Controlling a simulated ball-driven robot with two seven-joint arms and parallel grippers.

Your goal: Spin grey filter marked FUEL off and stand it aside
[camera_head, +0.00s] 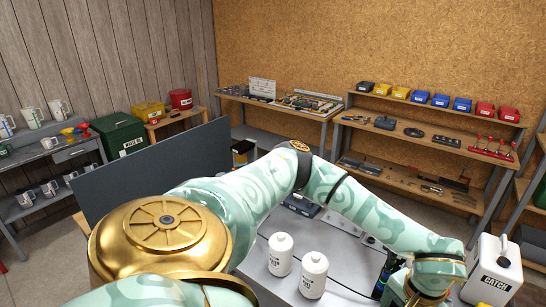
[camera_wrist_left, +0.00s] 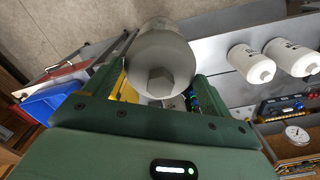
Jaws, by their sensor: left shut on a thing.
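A grey cylinder with a hex nut on its end, the grey filter (camera_wrist_left: 162,62), fills the upper middle of the left wrist view. Any marking on it is turned away or too small to read. My left gripper (camera_wrist_left: 160,88) has its green fingers on both sides of the filter and is shut on it. In the head view my left arm reaches across to the lower right, and the filter is not clearly visible there. I cannot tell whether the filter is still attached to anything. My right gripper is in neither view.
Two white canisters (camera_head: 281,255) (camera_head: 313,275) stand on the grey worktop (camera_head: 262,262) left of my wrist. A white CATCH jug (camera_head: 492,272) stands at the right. A blue bin (camera_wrist_left: 48,101) and a round gauge (camera_wrist_left: 297,135) show in the wrist view. Shelves (camera_head: 420,140) line the back wall.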

